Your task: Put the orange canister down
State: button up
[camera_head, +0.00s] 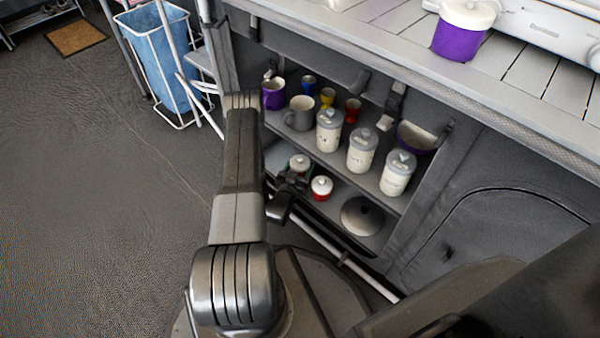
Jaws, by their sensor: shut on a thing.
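My gripper (293,182) reaches into the lower shelf of the open cabinet, low and dark against it. It is shut on a small canister with a pale lid (299,161), which I take for the orange canister. Its body is mostly hidden behind the fingers, so I cannot make out its colour. I cannot tell whether its base touches the shelf. A red canister with a white lid (321,187) stands just right of the fingers.
A grey domed lid (362,215) lies farther right on the lower shelf (336,208). The upper shelf holds white jars (362,150), a grey mug (300,113), a purple mug (273,94) and small cups. A purple canister (463,30) stands on the counter. Open floor lies left.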

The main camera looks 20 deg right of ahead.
notch_tip(320, 180, down, 2)
jog(key=shift+f+b, duration=0.15)
jog(key=shift+b, duration=0.15)
jog(key=o, duration=1)
